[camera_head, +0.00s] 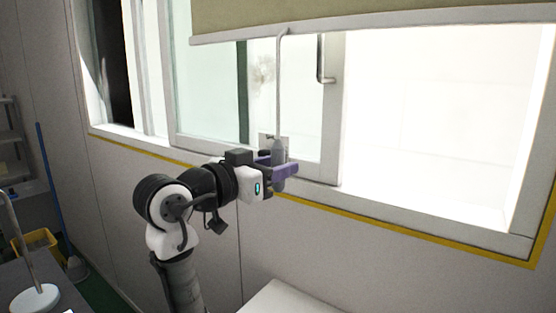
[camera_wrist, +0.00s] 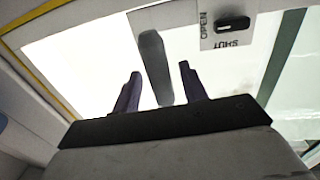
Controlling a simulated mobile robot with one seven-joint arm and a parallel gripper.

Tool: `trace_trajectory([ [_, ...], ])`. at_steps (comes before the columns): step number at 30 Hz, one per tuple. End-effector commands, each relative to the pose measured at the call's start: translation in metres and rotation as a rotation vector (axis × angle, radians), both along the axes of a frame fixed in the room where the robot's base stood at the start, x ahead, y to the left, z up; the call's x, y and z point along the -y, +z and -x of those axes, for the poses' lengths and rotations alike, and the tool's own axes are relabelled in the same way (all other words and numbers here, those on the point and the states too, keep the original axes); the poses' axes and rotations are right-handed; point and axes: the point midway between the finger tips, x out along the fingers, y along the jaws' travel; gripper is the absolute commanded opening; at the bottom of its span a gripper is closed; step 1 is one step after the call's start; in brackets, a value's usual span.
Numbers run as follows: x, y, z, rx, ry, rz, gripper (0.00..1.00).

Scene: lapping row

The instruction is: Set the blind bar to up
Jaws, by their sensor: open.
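The olive blind (camera_head: 350,12) hangs across the top of the window, with its pale blind bar (camera_head: 420,23) along the lower edge, near the top of the head view. A thin pale rod (camera_head: 279,85) hangs from the bar and ends in a grey handle (camera_head: 279,151). My gripper (camera_head: 283,168), with purple fingers, is at this handle and well below the bar. In the wrist view the grey handle (camera_wrist: 155,65) lies between the two open fingers, with a gap showing on each side. The bar is not seen in the wrist view.
A small plate (camera_wrist: 229,24) marked OPEN and SHUT, with a black knob, is close beside the handle. The window has a metal pull (camera_head: 325,60) and a yellow-edged frame. A yellow bucket (camera_head: 36,243) stands at lower left, near a lamp-like stand (camera_head: 35,298).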

Motion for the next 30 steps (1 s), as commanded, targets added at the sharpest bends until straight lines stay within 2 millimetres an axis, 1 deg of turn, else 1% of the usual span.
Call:
trace_trajectory([
  [4, 0.0066, 0.0005, -0.0066, 0.001, 0.001, 0.001, 0.43],
  [12, 0.0075, 0.0000, -0.0076, 0.001, 0.001, 0.001, 0.43],
  [13, 0.0075, 0.0000, -0.0076, 0.001, 0.001, 0.001, 0.42],
  [22, 0.0074, 0.0001, -0.0075, 0.001, 0.001, 0.001, 0.02],
  [23, 0.0074, 0.0001, -0.0075, 0.001, 0.001, 0.001, 0.00],
  [30, 0.0074, 0.0019, -0.0073, 0.001, 0.001, 0.001, 0.00],
])
